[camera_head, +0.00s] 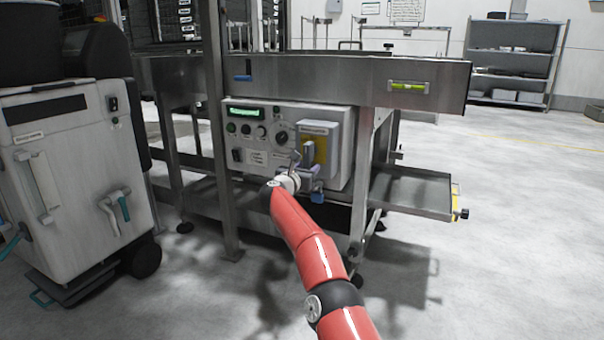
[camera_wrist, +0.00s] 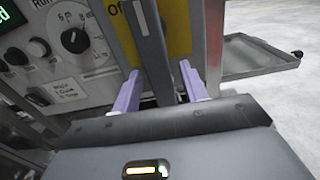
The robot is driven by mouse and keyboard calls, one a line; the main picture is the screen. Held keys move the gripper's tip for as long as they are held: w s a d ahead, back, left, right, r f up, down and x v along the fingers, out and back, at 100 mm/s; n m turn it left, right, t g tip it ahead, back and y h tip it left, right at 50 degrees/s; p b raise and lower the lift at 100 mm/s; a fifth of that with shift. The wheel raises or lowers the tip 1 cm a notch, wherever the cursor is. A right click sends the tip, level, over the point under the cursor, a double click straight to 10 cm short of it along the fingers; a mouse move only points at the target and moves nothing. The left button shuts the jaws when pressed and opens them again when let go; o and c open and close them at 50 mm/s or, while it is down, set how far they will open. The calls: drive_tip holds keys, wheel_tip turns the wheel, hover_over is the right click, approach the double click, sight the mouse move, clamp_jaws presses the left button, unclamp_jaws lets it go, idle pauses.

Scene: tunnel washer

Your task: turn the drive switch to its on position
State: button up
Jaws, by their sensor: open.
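The drive switch is a grey upright handle (camera_head: 309,152) on a yellow plate (camera_head: 320,150), at the right of the control panel. In the wrist view the handle (camera_wrist: 150,50) stands large in front of the yellow plate (camera_wrist: 178,30), with part of a label beginning "Of" at its upper left. My gripper (camera_head: 305,170) is at the lower part of the switch. In the wrist view my gripper (camera_wrist: 161,88) is open, one lavender finger on each side of the handle. The handle's lower end is hidden behind the gripper body; contact cannot be told.
The panel (camera_head: 262,172) carries a lit green display (camera_head: 245,112), several buttons and a dial (camera_head: 281,138). A metal tray (camera_head: 410,190) juts out to the right. A grey wheeled machine (camera_head: 75,170) stands left. The right floor is clear.

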drive_tip(key=b+v, duration=0.2)
drive_tip(key=v, duration=0.5)
drive_tip(key=shift+s+a+b, duration=0.15)
drive_tip(key=shift+s+b, duration=0.15)
drive_tip(key=s+a+r+n+t+y, duration=0.1)
drive_tip(key=s+r+n+y, duration=0.9)
drive_tip(key=r+n, duration=0.6)
drive_tip(key=s+d+f+n+g+h, duration=0.1)
drive_tip(key=s+d+f+n+g, duration=0.3)
drive_tip(key=s+d+f+n, duration=0.8)
drive_tip(key=s+d+f+n+g+h, duration=0.2)
drive_tip(key=s+d+f+n+g, duration=0.25)
drive_tip(key=s, duration=1.35)
drive_tip(key=s+d+f+n+g+h, duration=0.1)
drive_tip(key=s+d+f+n+g, duration=0.3)
drive_tip(key=s+d+f+n, duration=0.8)
drive_tip(key=s+a+r+m+p, duration=0.1)
drive_tip(key=r+m+p, duration=0.1)
drive_tip(key=r+p, duration=0.4)
drive_tip(key=s+a+r+m+p, duration=0.2)
drive_tip(key=r+p, duration=0.5)
drive_tip(key=r, duration=0.5)
